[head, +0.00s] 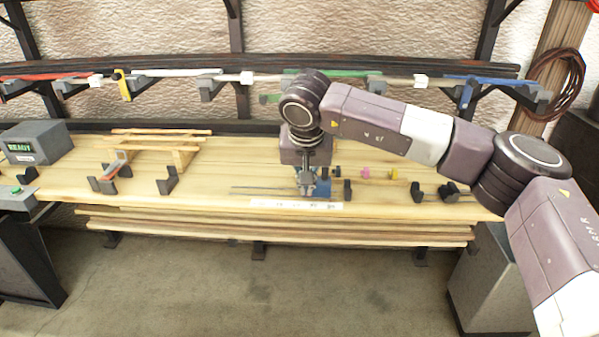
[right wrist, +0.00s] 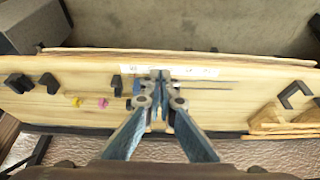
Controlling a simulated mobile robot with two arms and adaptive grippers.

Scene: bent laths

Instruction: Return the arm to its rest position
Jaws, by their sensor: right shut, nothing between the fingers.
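My right arm comes in from the right in the head view and reaches over the workbench (head: 235,150). My right gripper (head: 307,190) points down at the middle of the bench, near a blue piece on it and close to a white printed strip (head: 295,204). In the right wrist view the fingers of my right gripper (right wrist: 158,78) are together, with nothing between them. Whether the fingertips touch the bench is hard to tell. My left arm and gripper do not show.
Black brackets (head: 167,181) and a wooden stand (head: 185,157) with laths stand left on the bench. More black holders (head: 448,191) stand right. A grey box reading READY (head: 38,142) sits at far left. A rack rail (head: 440,71) with coloured pieces runs behind. The floor (head: 230,285) in front is clear.

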